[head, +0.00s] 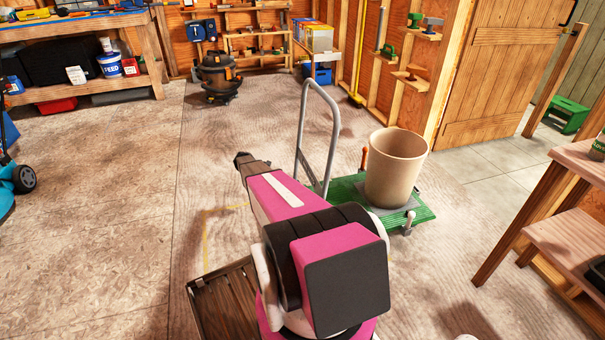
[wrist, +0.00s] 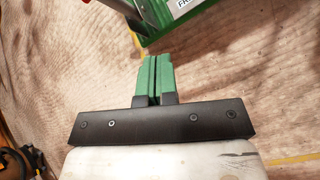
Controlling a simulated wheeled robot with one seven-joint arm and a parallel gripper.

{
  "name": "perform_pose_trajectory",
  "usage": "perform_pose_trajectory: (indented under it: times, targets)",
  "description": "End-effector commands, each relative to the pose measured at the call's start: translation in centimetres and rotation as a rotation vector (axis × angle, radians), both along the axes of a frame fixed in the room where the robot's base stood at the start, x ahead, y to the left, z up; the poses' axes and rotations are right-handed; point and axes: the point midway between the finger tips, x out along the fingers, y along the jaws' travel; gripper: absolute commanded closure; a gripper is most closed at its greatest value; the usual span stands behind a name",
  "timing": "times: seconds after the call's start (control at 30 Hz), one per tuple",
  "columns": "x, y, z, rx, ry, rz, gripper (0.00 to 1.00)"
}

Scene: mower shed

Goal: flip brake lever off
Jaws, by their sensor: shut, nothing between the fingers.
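The green cart (head: 345,190) has a grey hoop handle (head: 302,118) and carries a large beige bin (head: 396,168). An upright orange lever-like part (head: 364,160) stands just left of the bin, and a small grey part with a pale end (head: 409,220) sits at the cart's front edge. I cannot tell which is the brake lever. My gripper (wrist: 153,80) is shut and empty, its green fingers together over bare floor. In the wrist view the cart's green edge with a white label (wrist: 185,8) is beyond the fingertips, apart from them.
A wooden slatted crate or pallet (head: 226,299) lies on the floor by my arm. A wooden shelf unit (head: 565,200) stands at right. A black shop vacuum (head: 217,76) stands at the back and a blue mower (head: 15,180) at left.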

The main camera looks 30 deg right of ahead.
Motion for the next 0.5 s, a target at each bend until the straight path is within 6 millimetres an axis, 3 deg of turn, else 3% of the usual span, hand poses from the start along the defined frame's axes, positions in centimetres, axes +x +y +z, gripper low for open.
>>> perform_pose_trajectory:
  times: [0.03,0.2,0.33,0.5]
  targets:
    - [3.1,-2.3,-2.4,-0.033,0.050,0.037,1.00]
    - [8.7,-8.8,-7.4,-0.144,0.240,0.167,1.00]
    - [11.1,-12.0,-9.8,-0.200,0.345,0.232,1.00]
    - [12.0,-13.8,-10.9,-0.231,0.407,0.266,1.00]
